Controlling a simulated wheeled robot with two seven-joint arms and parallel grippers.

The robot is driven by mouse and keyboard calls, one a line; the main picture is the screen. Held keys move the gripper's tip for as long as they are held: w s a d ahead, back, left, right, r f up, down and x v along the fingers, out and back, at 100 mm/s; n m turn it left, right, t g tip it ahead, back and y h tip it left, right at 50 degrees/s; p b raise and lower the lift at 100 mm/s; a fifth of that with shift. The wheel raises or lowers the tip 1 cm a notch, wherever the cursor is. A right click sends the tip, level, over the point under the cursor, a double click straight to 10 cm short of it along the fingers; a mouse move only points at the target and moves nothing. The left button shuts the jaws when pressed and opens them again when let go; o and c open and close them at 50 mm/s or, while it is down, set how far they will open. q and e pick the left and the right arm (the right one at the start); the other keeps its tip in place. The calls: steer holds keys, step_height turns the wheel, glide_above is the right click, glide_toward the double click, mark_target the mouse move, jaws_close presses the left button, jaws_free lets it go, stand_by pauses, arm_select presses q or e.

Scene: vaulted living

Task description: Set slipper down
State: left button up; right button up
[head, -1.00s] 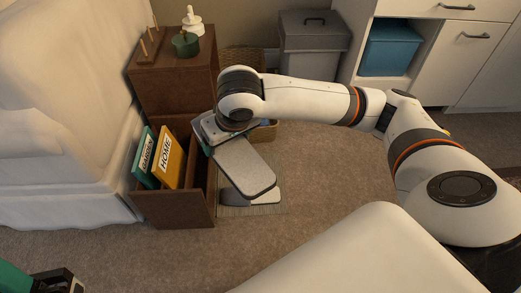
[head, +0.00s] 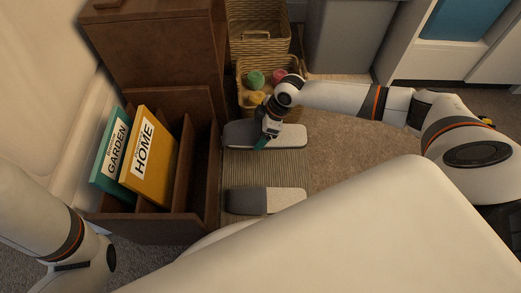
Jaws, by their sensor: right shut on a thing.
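A grey slipper (head: 291,137) lies level over the far part of a striped mat (head: 262,170); I cannot tell for sure whether its sole touches the mat. My right gripper (head: 267,138) points down at it and is shut on its middle, hiding a small part of it. A second slipper (head: 285,200), dark grey at one end and light at the other, rests on the near part of the mat, roughly parallel to the first. My left arm enters at the lower left, but its gripper is out of view.
A brown wooden rack (head: 203,190) holding a green garden book (head: 110,160) and a yellow home book (head: 150,160) stands left of the mat. Wicker baskets (head: 258,38), one holding yarn balls (head: 279,76), stand behind it. Carpet (head: 345,150) right of the mat is clear.

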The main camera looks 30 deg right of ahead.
mark_target(257, 154)
steer(key=shift+w+d+f+n+b, duration=0.15)
steer(key=shift+w+d+f+b, duration=0.05)
steer(key=shift+f, duration=0.45)
steer(key=shift+w+d+f+n+b, duration=0.15)
steer(key=shift+w+d+f, duration=0.05)
steer(key=shift+f, duration=0.4)
step_height(257, 154, down, 10)
steer(key=b, duration=0.8)
steer(key=shift+r, duration=0.15)
steer(key=o, duration=0.9)
steer(key=p+v, duration=1)
steer(key=v, duration=0.2)
steer(key=shift+w+d, duration=0.1)
steer(key=shift+d, duration=0.05)
